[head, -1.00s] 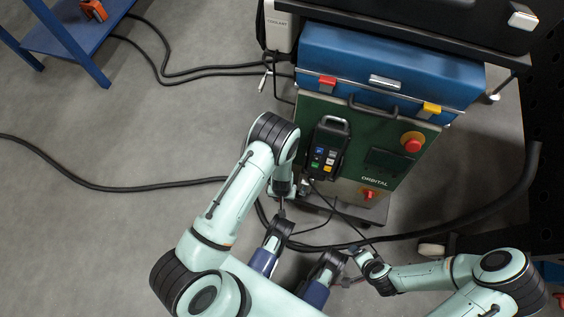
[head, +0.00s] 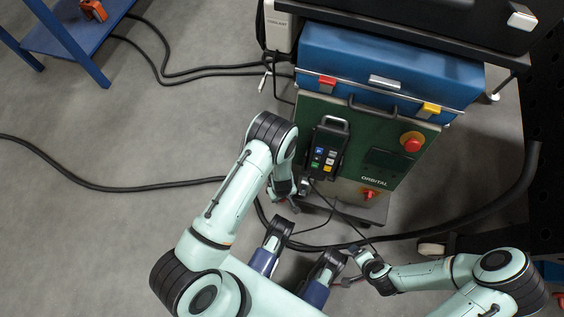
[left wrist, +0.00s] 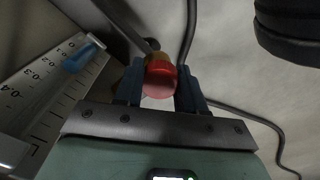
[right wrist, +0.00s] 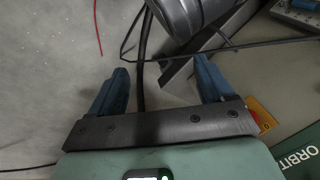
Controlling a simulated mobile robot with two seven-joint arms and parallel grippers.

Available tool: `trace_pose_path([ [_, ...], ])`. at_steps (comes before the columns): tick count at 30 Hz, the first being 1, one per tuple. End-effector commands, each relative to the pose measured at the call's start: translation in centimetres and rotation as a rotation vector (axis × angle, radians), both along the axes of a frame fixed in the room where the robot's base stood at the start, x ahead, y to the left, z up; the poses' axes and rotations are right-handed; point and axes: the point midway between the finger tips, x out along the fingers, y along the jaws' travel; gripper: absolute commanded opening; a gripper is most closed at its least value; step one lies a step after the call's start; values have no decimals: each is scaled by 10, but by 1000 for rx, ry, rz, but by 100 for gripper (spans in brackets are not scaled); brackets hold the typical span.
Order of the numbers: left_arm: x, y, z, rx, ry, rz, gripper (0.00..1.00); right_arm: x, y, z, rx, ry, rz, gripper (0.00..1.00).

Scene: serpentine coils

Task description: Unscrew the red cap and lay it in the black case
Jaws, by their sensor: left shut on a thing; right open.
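The red cap (left wrist: 160,82) sits between the two blue fingers of my left gripper (left wrist: 160,88) in the left wrist view, and the gripper is shut on it. A brass-coloured piece (left wrist: 157,58) shows right behind the cap; I cannot tell whether the cap is still threaded on it. In the head view my left gripper (head: 291,201) is low beside the green cabinet's left front. My right gripper (right wrist: 160,80) is open and empty; in the head view it is right of the lower middle (head: 364,258). A black case-like box (head: 440,22) is at the top right, partly cut off.
The green cabinet (head: 335,110) carries a black pendant (head: 325,150) and a red stop button (head: 412,143). A blue toolbox (head: 390,65) lies on top. Thick black hoses (head: 450,228) cross the floor. A blue table (head: 75,40) stands at upper left. Floor at left is mostly clear.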

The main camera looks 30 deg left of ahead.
Motion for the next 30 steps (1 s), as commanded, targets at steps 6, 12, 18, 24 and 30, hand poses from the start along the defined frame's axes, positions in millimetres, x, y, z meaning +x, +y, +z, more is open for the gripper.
trace_pose_path([
  [6,0,0,0,-1,-1,-4,69,0,0,0,0,0,0,81],
  [12,0,0,0,0,0,-5,69,0,0,0,0,0,0,81],
  [18,0,0,0,0,0,-5,69,14,2,6,-1,-45,2,81],
  [24,2,-1,49,-1,-6,-7,69,-3,14,26,25,-6,24,81],
  [30,1,0,96,0,-5,-6,69,-28,27,43,59,61,50,81],
])
